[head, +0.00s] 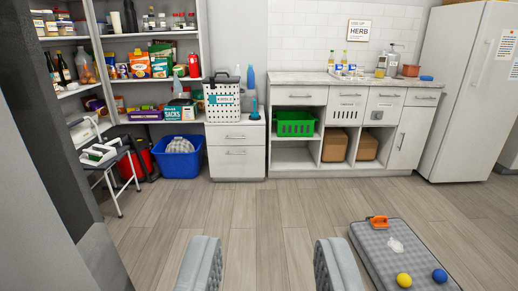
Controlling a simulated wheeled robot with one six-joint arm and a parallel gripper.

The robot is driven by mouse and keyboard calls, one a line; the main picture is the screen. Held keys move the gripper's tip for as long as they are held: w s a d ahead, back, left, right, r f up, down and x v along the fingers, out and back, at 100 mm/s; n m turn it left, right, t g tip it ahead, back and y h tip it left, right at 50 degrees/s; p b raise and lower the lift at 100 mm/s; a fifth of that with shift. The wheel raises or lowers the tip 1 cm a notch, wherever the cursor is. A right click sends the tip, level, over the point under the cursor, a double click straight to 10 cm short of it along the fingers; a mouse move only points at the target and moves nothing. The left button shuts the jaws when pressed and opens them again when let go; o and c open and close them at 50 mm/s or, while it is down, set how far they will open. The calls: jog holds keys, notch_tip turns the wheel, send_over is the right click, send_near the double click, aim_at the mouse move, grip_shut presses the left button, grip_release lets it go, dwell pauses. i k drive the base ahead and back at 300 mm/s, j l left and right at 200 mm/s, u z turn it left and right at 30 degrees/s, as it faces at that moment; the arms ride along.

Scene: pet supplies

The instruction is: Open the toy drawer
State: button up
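My gripper (272,262) is open and empty at the bottom of the view, its two grey fingers wide apart above the floor. Across the room, a low white cabinet has an upper drawer (225,136) and a larger lower drawer (225,165), both shut, with small bar handles. To its right, a counter unit has a row of shut drawers, including a left one (300,90) and a right one (424,102). I cannot read any label that tells which is the toy drawer. The gripper is far from all of them.
A grey pet bed (385,262) with a yellow ball (404,280) and a blue ball (440,275) lies at right. A blue bin (180,165) and a step stool (115,160) stand at left. A white fridge (465,90) is far right. The middle floor is clear.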

aim_at(224, 161)
jog(key=i+z, duration=0.1)
jog(key=i, duration=1.55)
jog(key=i+l+u, duration=0.1)
jog(key=i+u, duration=0.3)
jog(key=i+l+u, duration=0.2)
jog(key=i+u, duration=0.15)
jog(key=i+l+u, duration=1.05)
jog(key=l, duration=0.25)
